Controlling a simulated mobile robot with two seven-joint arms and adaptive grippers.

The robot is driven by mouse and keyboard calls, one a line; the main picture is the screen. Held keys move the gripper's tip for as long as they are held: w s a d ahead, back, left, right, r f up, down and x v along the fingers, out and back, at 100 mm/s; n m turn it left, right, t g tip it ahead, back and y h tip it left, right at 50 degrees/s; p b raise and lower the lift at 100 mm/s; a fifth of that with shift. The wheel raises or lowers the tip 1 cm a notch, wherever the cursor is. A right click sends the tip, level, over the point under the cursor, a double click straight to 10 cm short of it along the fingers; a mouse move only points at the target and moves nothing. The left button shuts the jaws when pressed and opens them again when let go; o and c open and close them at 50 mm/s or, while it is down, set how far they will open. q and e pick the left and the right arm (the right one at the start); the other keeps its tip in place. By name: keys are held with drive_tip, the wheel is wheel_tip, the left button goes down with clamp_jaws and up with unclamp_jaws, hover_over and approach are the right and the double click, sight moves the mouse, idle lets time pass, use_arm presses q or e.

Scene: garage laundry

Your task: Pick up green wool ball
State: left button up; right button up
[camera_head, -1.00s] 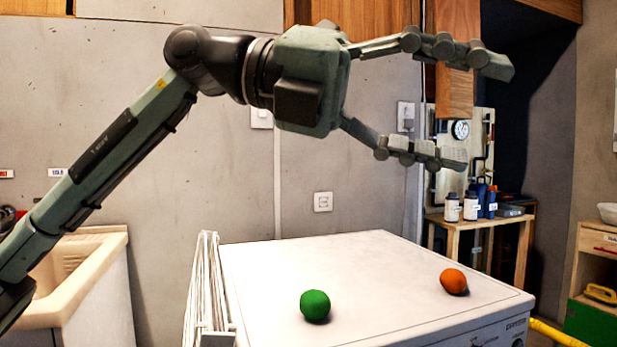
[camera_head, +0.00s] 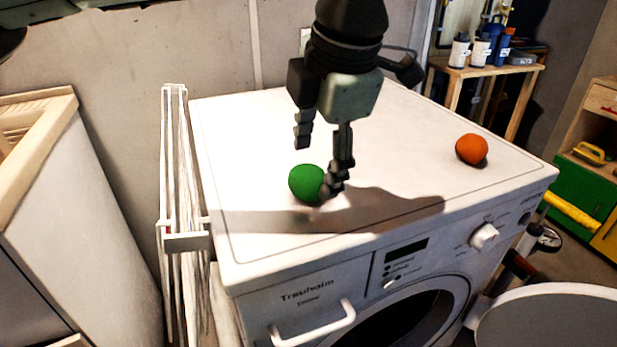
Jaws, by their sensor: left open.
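The green wool ball (camera_head: 306,182) rests on the white top of the washing machine (camera_head: 245,130), left of its middle and near the front. My left gripper (camera_head: 318,168) points down just above and beside it, with its fingers apart. One finger is in front of the ball's right edge and hides a little of it; I cannot tell whether it touches. The other finger is above the ball, near its upper edge. The gripper holds nothing. My right gripper does not show.
An orange ball (camera_head: 471,149) lies on the machine's right side. A folded white rack (camera_head: 178,160) stands against the left side. A round door (camera_head: 548,318) stands open at front right. The rest of the machine top is clear.

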sight(310, 172)
use_arm(q)
drive_tip(key=x, duration=0.4)
drive_tip(key=shift+w+a+r, duration=0.1)
drive_tip(key=shift+a+r, duration=0.05)
drive_tip(key=shift+a, duration=0.1)
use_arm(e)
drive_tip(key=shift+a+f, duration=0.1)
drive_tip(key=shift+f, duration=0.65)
use_arm(q)
drive_tip(key=shift+c, duration=0.5)
drive_tip(key=shift+r, duration=0.1)
drive_tip(key=c, duration=1.1)
